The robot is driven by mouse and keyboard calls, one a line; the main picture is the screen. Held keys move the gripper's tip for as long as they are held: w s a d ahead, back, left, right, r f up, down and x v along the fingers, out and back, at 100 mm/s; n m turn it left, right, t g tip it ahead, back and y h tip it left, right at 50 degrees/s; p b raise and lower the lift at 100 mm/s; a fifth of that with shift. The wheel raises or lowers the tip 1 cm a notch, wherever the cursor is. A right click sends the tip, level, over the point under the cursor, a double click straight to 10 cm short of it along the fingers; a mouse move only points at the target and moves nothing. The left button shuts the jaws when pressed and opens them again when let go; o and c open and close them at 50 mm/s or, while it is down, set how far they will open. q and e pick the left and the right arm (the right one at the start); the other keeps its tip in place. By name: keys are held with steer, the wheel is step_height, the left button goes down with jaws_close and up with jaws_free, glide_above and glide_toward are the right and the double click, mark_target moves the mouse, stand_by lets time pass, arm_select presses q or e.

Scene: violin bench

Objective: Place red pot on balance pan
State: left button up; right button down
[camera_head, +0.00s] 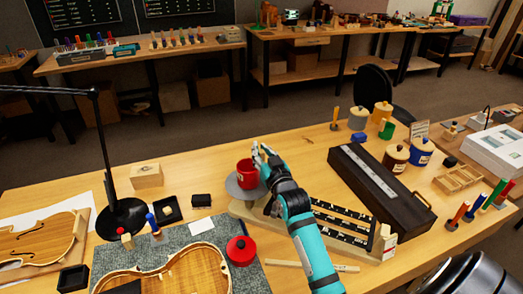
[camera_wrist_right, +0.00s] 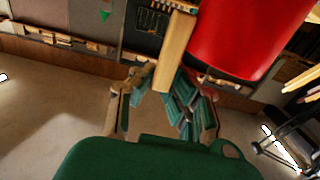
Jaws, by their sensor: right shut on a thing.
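The red pot (camera_head: 246,175) is open at the top and upright, at the balance's round grey pan (camera_head: 233,190). Whether its base touches the pan or is just above it I cannot tell. My right gripper (camera_head: 263,164) comes from the right and is shut on the pot's side. In the right wrist view the red pot (camera_wrist_right: 250,38) fills the upper right, beside one pale finger. The balance (camera_head: 240,209) has a pale wooden base, partly hidden by my right arm. A round red lid-like piece with a knob (camera_head: 240,251) lies on the grey mat. My left gripper is not in view.
A long dark case (camera_head: 375,185) and several lidded pots (camera_head: 395,158) stand to the right. A black lamp (camera_head: 122,218), small boxes (camera_head: 147,175) and violin parts (camera_head: 170,275) lie to the left and front. Bare bench shows behind the pan.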

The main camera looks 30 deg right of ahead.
steer(key=c, duration=1.4)
jaws_free()
steer(key=shift+f, duration=0.1)
steer(key=b+v, duration=0.2)
steer(key=v, duration=1)
steer(key=shift+a, duration=0.1)
